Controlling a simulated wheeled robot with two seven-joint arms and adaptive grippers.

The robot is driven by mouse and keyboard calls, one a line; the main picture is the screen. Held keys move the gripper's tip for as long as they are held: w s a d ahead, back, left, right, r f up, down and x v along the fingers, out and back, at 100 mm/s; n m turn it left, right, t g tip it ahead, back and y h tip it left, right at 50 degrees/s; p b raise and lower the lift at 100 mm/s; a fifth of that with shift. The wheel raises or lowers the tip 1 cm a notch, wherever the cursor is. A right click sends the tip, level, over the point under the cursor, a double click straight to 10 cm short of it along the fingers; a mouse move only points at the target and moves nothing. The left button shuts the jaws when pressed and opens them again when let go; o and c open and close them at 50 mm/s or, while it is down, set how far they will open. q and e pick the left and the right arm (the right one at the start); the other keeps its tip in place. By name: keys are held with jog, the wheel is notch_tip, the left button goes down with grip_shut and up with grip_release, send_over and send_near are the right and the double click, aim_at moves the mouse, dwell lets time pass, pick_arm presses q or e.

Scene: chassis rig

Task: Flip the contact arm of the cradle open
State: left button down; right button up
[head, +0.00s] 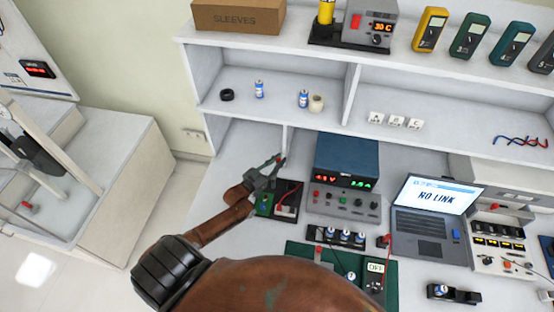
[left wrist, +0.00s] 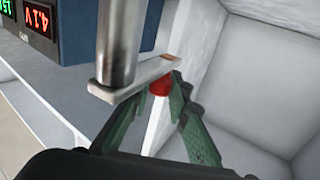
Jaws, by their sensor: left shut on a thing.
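The cradle (head: 292,187) is a dark base on the bench, left of the blue power supply. It has a green part at its left and a red wire. My left gripper (head: 276,164) is above its far left side, with a red spot between the fingertips. In the left wrist view the contact arm (left wrist: 137,82) is a pale flat bar beside a grey metal post. Its red knob (left wrist: 160,86) lies between the green fingers of my left gripper (left wrist: 168,88), which is shut on it. My gripper and forearm hide part of the cradle. My right gripper is not in view.
The blue power supply (head: 346,160) stands close on the right, with a grey control box in front. A laptop (head: 430,212) is further right. A green board (head: 300,258) lies in front. The shelf unit (head: 235,112) rises behind the cradle.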

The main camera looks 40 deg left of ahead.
pick_arm(q)
jog(key=shift+a, duration=0.1)
jog(key=c, duration=2.2)
grip_release()
jog(key=o, duration=0.4)
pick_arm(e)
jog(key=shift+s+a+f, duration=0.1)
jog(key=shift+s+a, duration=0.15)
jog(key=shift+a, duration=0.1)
pick_arm(q)
jog(key=shift+s, duration=0.3)
jog(key=s+a, duration=0.1)
jog(key=s, duration=1)
jog(key=shift+s+a, duration=0.15)
jog(key=shift+a, duration=0.1)
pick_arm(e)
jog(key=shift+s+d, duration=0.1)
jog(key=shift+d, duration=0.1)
pick_arm(q)
jog(key=shift+d, duration=0.1)
